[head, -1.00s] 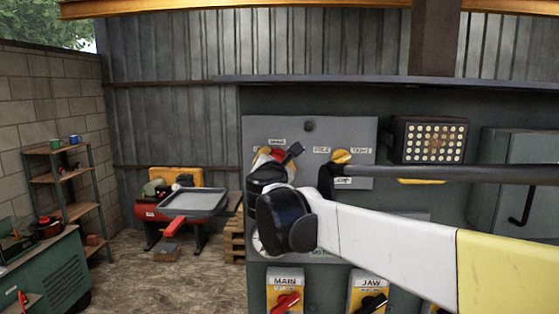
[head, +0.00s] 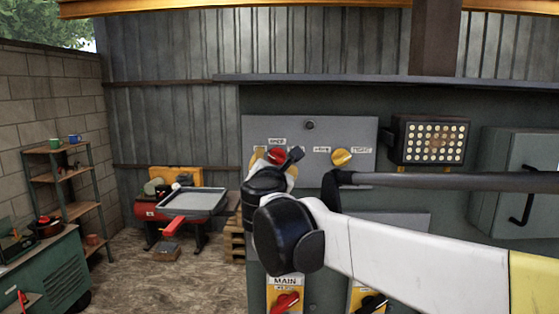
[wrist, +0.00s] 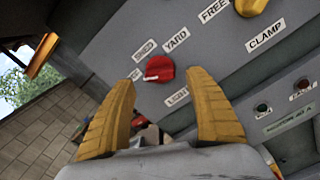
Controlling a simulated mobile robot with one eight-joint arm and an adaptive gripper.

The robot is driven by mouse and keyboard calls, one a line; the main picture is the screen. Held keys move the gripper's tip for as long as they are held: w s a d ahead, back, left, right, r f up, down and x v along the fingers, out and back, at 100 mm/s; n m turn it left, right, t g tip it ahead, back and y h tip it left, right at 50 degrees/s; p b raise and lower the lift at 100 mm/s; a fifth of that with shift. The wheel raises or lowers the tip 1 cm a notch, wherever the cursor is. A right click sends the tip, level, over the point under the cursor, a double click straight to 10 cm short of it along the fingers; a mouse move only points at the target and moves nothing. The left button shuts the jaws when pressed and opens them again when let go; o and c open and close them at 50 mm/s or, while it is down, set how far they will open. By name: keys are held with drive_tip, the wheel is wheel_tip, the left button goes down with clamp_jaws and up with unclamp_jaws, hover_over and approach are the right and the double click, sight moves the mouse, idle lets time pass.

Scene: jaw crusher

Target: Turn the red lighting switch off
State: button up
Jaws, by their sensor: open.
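The red lighting switch (wrist: 159,68) is a round red knob on the grey panel, with labels reading YARD and LIGHT beside it. In the head view the red switch (head: 277,156) shows just above my gripper (head: 275,170), partly bordered by its fingers. In the wrist view my gripper (wrist: 163,77) is open, its two yellow fingers spread, with the red switch between and a little beyond the fingertips. I see no contact with the knob; the exact gap in depth is hard to tell.
A yellow knob (head: 341,157) sits right of the red switch on the same panel. A grey bar (head: 440,178) crosses in front of the panel at right. A lit lamp (head: 434,140) and a red MAIN switch (head: 286,301) are nearby.

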drive_tip(key=s, duration=0.7)
drive_tip(key=shift+s, duration=0.4)
drive_tip(key=shift+a, duration=0.1)
